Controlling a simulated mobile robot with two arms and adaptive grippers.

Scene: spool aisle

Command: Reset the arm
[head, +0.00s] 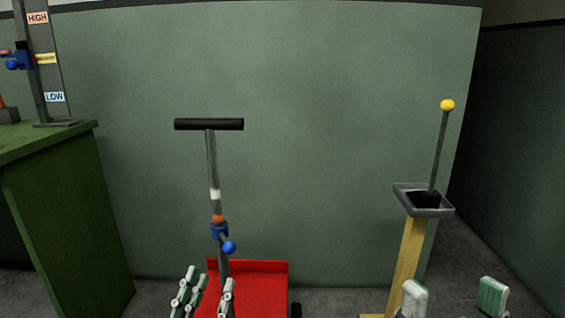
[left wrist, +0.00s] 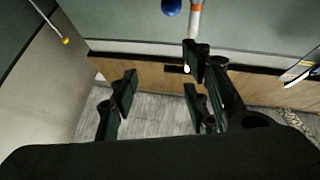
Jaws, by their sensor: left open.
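A thin grey lever with a yellow ball knob (head: 447,105) rises from a dark box with a grey rim (head: 405,195) on a wooden post; it leans slightly right. The left wrist view shows a rod with a yellow tip (left wrist: 66,41). A T-handle (head: 209,124) stands upright on a red cart, with a blue clamp and ball knob (head: 229,247) on its shaft. My left gripper (head: 208,292) is open and empty, low in front of the cart; its spread fingers also show in the left wrist view (left wrist: 160,88). My right gripper (head: 452,297) shows only fingertips, set wide apart, in front of the post.
A green cabinet (head: 65,220) stands at the left. On it is an upright scale (head: 42,75) marked HIGH and LOW, with a blue clamp. The red cart (head: 265,285) stands before a plain green wall (head: 320,130). Floor shows between cart and post.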

